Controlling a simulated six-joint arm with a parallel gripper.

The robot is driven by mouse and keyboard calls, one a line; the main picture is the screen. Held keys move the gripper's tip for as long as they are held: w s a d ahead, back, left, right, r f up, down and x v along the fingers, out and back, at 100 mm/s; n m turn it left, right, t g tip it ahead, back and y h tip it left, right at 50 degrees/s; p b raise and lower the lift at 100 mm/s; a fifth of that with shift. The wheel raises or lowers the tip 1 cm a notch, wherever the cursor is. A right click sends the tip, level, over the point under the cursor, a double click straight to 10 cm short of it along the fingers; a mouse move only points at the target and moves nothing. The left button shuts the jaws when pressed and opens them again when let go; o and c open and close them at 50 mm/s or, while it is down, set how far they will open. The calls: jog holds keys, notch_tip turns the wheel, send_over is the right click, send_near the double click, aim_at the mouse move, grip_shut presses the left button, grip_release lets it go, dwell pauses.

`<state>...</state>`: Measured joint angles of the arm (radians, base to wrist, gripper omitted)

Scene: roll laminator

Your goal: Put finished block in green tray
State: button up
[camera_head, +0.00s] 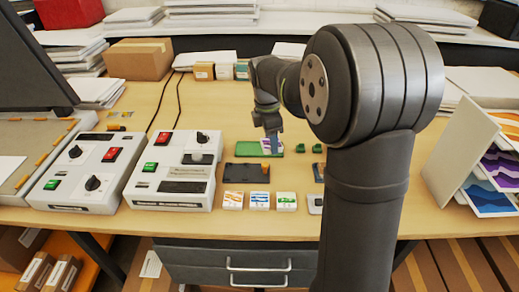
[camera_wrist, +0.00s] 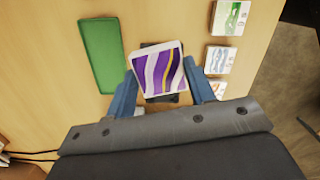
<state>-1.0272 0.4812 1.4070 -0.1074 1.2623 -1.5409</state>
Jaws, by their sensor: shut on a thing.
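The finished block (camera_wrist: 157,70), with purple, white and yellow stripes, is between the two blue fingers of my gripper (camera_wrist: 162,92) in the wrist view. My gripper is shut on it and holds it up over a dark tray (camera_wrist: 162,98), which it partly hides. The green tray (camera_wrist: 98,55) lies bare to the left of the block in the wrist view. In the head view my gripper (camera_head: 271,146) and the block overlap the green tray (camera_head: 244,150), with the dark tray (camera_head: 246,173) in front of it. The block shows small there.
Blocks with orange (camera_head: 233,200), blue (camera_head: 260,200) and green (camera_head: 287,200) prints stand along the table's front edge. Two white control boxes (camera_head: 172,172) (camera_head: 80,172) stand to the left. Small green pieces (camera_head: 301,148) lie right of the green tray. Colourful prints (camera_head: 490,180) stand at the right.

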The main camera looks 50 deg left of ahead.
aim_at(259, 149)
jog(key=w+a+f+n+y, duration=0.25)
jog(key=w+a+n, duration=0.25)
jog(key=a+n, duration=0.75)
jog(key=f+n, duration=0.1)
jog(key=f, duration=0.1)
jog(key=d+f, duration=0.1)
jog(key=f, duration=0.2)
jog(key=d+f+n+h, duration=0.1)
jog(key=f, duration=0.2)
jog(key=shift+w+f+n, duration=0.1)
jog(key=shift+w+n, duration=0.1)
jog(key=shift+n, duration=0.15)
jog(key=o, duration=1)
jog(key=shift+f, duration=0.15)
jog(key=r, duration=0.8)
jog(key=s+d+r, duration=0.1)
jog(key=r, duration=0.3)
jog(key=shift+r, duration=0.15)
